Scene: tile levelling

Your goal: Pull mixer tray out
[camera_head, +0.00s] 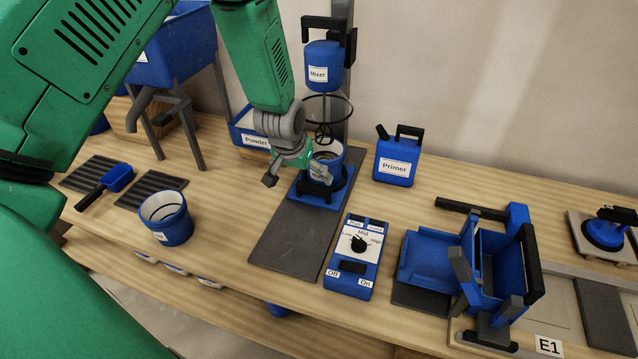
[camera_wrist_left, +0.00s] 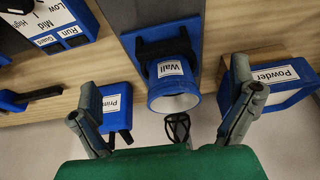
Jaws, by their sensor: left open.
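The mixer (camera_head: 323,66) stands at the back against the wall, with its whisk (camera_head: 325,133) hanging below the blue head. The blue mixer tray (camera_head: 318,195) lies under it at the back end of a dark grey plate (camera_head: 290,239). A blue bucket (camera_head: 328,153) labelled Wall stands on the tray and also shows in the left wrist view (camera_wrist_left: 174,87). My left gripper (camera_head: 296,179) is open in front of the bucket; in the left wrist view its fingers (camera_wrist_left: 167,119) are spread on both sides of it, apart from it. The gripper partly hides bucket and tray in the head view.
A control box (camera_head: 353,256) stands right of the plate. A Primer canister (camera_head: 396,161) is right of the mixer, a Powder box (camera_head: 247,135) left. Another bucket (camera_head: 166,217) and a blue scoop (camera_head: 117,179) are at left. A blue wringer-like container (camera_head: 434,255) is at right.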

